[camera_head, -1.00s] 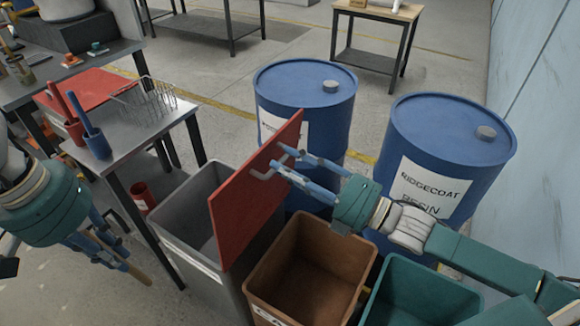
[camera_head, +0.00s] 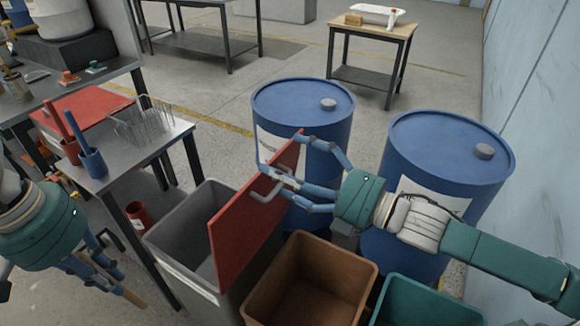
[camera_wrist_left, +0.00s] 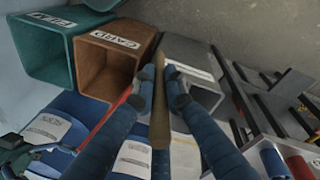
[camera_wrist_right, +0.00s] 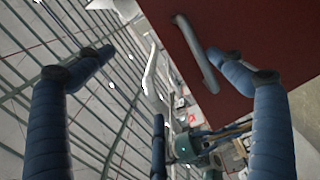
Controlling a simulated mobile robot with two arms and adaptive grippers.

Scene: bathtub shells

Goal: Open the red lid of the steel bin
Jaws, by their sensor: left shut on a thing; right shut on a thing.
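The steel bin (camera_head: 185,262) stands left of the brown bin, its mouth partly uncovered. Its red lid (camera_head: 240,235) is raised steeply, and also shows in the right wrist view (camera_wrist_left: 128,98) (camera_wrist_right: 262,35). My right gripper (camera_head: 277,178) is at the lid's grey handle (camera_wrist_right: 197,52), its bent fingers around it; the wrist view shows a gap between the fingertips, one beside the handle. My left gripper (camera_wrist_left: 160,90) is shut on a wooden stick (camera_wrist_left: 159,125), left of the bin in the head view. The stick's far end is partly hidden by fingers.
Blue drums (camera_head: 305,105) (camera_head: 440,165) stand behind the bins. A brown bin (camera_head: 262,293) and a green bin (camera_head: 430,312) are to the right. A metal side table (camera_head: 125,172) with a wire basket (camera_head: 143,120) is close on the left. Open floor lies beyond.

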